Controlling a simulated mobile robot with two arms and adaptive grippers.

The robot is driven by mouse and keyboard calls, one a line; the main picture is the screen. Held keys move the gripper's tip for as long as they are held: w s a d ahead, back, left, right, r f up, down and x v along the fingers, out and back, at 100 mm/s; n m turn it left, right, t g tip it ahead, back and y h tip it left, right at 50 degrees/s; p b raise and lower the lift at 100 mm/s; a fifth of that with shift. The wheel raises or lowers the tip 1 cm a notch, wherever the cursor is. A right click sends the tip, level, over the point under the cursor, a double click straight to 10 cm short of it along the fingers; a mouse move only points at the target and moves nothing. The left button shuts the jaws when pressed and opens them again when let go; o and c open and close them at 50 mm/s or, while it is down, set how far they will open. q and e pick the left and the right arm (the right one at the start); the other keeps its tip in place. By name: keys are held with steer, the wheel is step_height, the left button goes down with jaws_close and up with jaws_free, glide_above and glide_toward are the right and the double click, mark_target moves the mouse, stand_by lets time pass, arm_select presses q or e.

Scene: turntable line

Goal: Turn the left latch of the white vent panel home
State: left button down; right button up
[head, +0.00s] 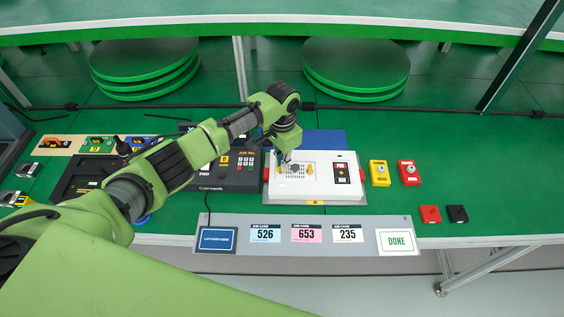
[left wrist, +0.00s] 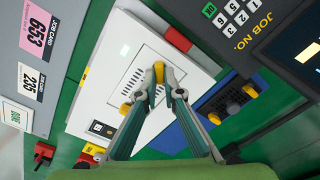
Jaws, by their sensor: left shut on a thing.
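The white vent panel (head: 335,191) lies on the green bench, with dark vent slots in its middle. Its left latch (head: 281,169) is yellow and sits at the tips of my left gripper (head: 284,159). In the left wrist view the fingers of my left gripper (left wrist: 158,74) are closed together over the panel (left wrist: 112,60), with yellow between the tips. The right latch (left wrist: 125,108) is partly behind a finger. The left latch's exact angle is hidden. My right gripper is not in view.
A dark job keypad (head: 230,180) stands close on the panel's left. A yellow box (head: 380,173) and a red box (head: 409,172) stand on its right. A grey strip with job cards (head: 306,234) runs along the front. Green bench is free at the far right.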

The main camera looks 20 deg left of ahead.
arm_select(q)
steer(key=c, duration=2.4)
jaws_free()
steer(key=shift+d, duration=0.1)
steer(key=shift+c, duration=0.2)
step_height(320, 180, up, 12)
